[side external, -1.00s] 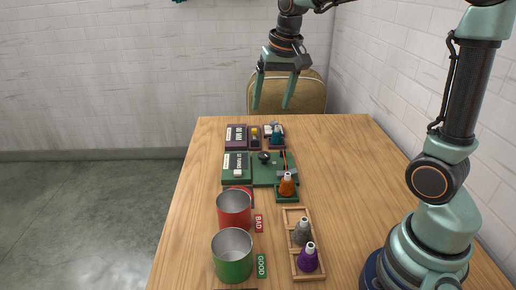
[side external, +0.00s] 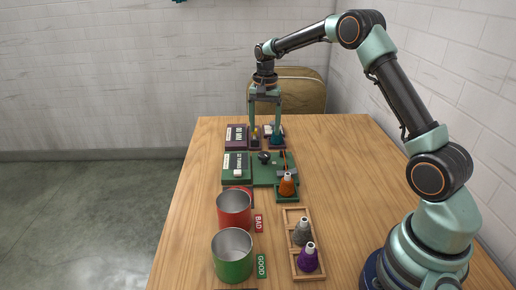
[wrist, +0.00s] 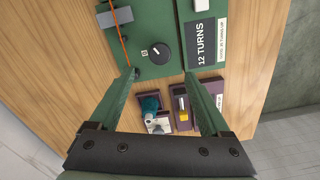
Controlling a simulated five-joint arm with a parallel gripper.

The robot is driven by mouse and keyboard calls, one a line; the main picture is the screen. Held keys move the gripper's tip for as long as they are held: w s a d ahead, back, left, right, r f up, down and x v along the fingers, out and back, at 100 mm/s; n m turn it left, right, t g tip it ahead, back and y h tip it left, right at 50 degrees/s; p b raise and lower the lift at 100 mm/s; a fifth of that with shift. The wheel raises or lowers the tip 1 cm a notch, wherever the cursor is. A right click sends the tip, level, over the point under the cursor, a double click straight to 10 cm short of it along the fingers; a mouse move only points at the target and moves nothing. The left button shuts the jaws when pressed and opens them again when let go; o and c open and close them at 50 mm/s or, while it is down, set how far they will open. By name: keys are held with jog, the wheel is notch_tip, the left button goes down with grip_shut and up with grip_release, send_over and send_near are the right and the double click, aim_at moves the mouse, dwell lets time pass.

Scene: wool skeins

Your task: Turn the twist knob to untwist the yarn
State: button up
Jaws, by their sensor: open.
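The black twist knob (side external: 264,157) sits on the green board (side external: 262,178). In the wrist view the knob (wrist: 159,54) has a white pointer mark and lies just beyond my fingertips. An orange strand of yarn (wrist: 118,35) runs along the board to the left of the knob there. A sign reading "12 TURNS" (wrist: 201,43) lies to the knob's right. My gripper (side external: 265,137) points down with its fingers apart and empty, over the far part of the table near the purple stations. In the wrist view my gripper (wrist: 160,75) has nothing between its fingers.
An orange cone (side external: 287,185) stands at the board's near end. A teal cone (side external: 277,137) and a purple sign board (side external: 236,145) are at the far end. Red (side external: 234,209) and green (side external: 232,255) cans and a wooden rack (side external: 294,272) with grey and purple cones stand nearer.

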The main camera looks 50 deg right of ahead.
aim_at(265, 154)
notch_tip(265, 154, down, 9)
jog(key=shift+f, duration=0.2)
dwell(0.3)
grip_shut()
jog(key=shift+m, duration=0.3)
jog(key=m, duration=0.5)
jog(key=shift+r+m, duration=0.1)
jog(key=shift+m, duration=0.2)
jog(key=m, duration=0.6)
dwell(0.4)
